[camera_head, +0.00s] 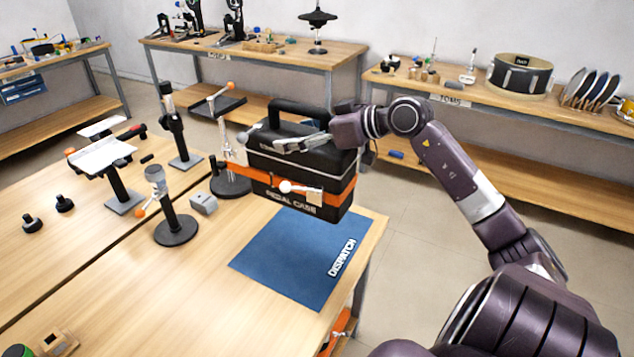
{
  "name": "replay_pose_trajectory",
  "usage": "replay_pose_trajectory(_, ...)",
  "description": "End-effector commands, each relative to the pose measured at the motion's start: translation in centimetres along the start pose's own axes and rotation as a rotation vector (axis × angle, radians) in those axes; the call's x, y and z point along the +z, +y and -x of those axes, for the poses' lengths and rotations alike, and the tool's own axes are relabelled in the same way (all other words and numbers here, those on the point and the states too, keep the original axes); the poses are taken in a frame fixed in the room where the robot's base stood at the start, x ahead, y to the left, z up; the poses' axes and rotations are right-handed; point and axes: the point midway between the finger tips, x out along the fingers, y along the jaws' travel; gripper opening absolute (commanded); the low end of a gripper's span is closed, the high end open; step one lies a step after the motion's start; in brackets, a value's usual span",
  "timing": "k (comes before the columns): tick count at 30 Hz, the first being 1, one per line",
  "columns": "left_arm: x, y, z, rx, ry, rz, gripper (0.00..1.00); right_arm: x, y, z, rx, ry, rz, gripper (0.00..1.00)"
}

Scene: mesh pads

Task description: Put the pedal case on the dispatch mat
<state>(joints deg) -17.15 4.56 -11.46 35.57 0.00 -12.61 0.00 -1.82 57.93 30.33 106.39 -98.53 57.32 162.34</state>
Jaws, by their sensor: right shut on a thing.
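The pedal case (292,193) is a black box with a top handle, an orange band and pale lettering. It is upright at the far end of the wooden worktable. My right gripper (296,143) is at its upper part, below the handle, and is shut on the case. The blue dispatch mat (287,262) lies flat at the table's right end, bare on its near part. The case's lower edge covers the mat's far edge from this view; I cannot tell whether it touches. My left gripper is not in view.
A stand with a round black base (230,183) stands close left of the case. Another stand (175,228) and a small grey block (204,203) are left of the mat. A drum (519,76) sits on the back right bench. The worktable's near middle is clear.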

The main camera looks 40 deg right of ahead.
Motion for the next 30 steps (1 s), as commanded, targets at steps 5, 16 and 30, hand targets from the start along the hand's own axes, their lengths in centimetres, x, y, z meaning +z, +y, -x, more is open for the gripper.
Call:
replay_pose_trajectory(5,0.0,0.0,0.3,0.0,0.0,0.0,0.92,0.8,0.3,-0.3,0.006,0.006,-0.004,0.14)
replay_pose_trajectory(16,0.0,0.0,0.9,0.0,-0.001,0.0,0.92,8.4,0.3,-3.5,0.007,0.008,-0.007,0.14)
replay_pose_trajectory(30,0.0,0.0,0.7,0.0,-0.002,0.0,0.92,14.1,0.4,-6.0,0.008,0.009,-0.001,0.14)
